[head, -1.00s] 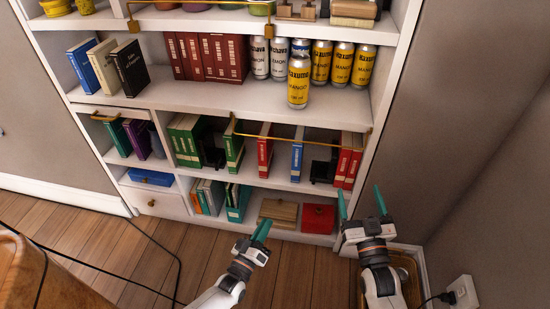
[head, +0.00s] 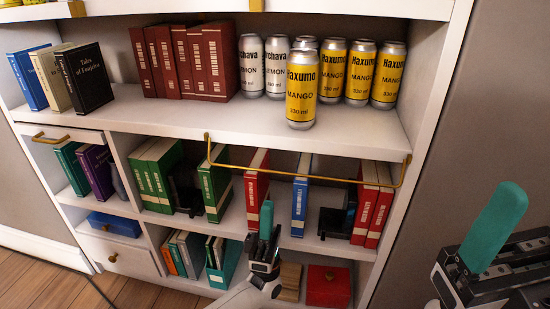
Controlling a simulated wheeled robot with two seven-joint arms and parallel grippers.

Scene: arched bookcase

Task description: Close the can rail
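The can rail (head: 335,180) is a thin brass bar with bent ends. It hangs below the front edge of the can shelf (head: 240,120), in front of the book row. Yellow mango cans (head: 300,93) and silver lemon cans (head: 252,68) stand on that shelf, one mango can forward of the rest. My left gripper (head: 266,222) is at the lower middle, below the rail and apart from it. It is seen nearly edge-on, so its opening is unclear. My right gripper (head: 492,235) is at the lower right, right of the bookcase. Only one teal finger shows clearly.
Dark red books (head: 205,62) stand left of the cans. Red books (head: 372,205) and a blue book (head: 300,200) stand behind the rail. A red box (head: 328,287) sits on the bottom shelf. The grey wall (head: 490,110) is close on the right.

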